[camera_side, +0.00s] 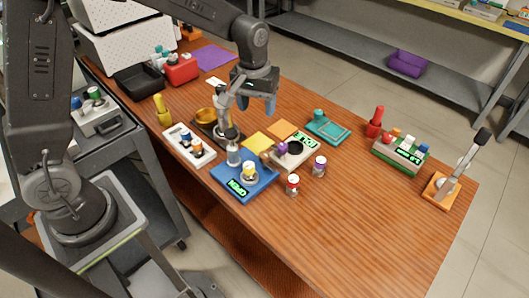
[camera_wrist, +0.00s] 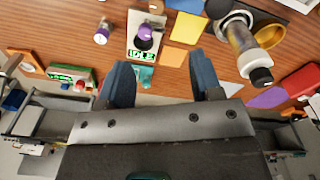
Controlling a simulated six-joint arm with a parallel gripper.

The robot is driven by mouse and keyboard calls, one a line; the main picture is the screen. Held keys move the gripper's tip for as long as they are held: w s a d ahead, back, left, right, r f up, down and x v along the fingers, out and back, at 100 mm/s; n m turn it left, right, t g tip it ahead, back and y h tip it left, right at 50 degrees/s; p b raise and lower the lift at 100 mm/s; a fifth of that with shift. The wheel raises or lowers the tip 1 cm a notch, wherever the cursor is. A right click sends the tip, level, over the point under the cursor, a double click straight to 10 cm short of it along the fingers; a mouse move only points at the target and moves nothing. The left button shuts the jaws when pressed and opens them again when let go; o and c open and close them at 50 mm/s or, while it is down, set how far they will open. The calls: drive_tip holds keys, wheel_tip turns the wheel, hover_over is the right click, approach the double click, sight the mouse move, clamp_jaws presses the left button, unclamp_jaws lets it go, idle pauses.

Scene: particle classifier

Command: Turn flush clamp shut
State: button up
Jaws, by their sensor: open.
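No part is clearly labelled as the flush clamp. A blue unit (camera_side: 262,190) with a green display holds a clear bottle (camera_side: 233,155) and a yellow-topped vial (camera_side: 249,170). Right of centre, an orange base (camera_side: 437,193) carries a tilted lever with a black handle (camera_side: 481,138). A dark stand with a gold bowl (camera_side: 206,116) and a black-topped upright (camera_side: 231,135) stands left of centre. My gripper (camera_side: 256,104) is open and empty above the table behind these things. Its two blue fingers (camera_wrist: 162,80) are spread in the wrist view.
A pale unit (camera_wrist: 133,40) reading IDLE holds a dark round part. Nearby are yellow and orange pads, a teal tray (camera_side: 327,128), small vials (camera_side: 292,185) and a white vial rack (camera_side: 190,147). A green rack (camera_side: 399,156) and red bottle (camera_side: 375,122) stand right. The front right table is clear.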

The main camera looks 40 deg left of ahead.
sight(264, 153)
drive_tip(key=shift+n+g, duration=0.3)
drive_tip(key=f, duration=0.6)
drive_tip(key=w+f, duration=0.1)
drive_tip(key=f, duration=0.5)
drive_tip(key=w+f, duration=0.1)
drive_tip(key=f, duration=0.5)
drive_tip(key=shift+d, duration=0.2)
drive_tip(key=c, duration=0.9)
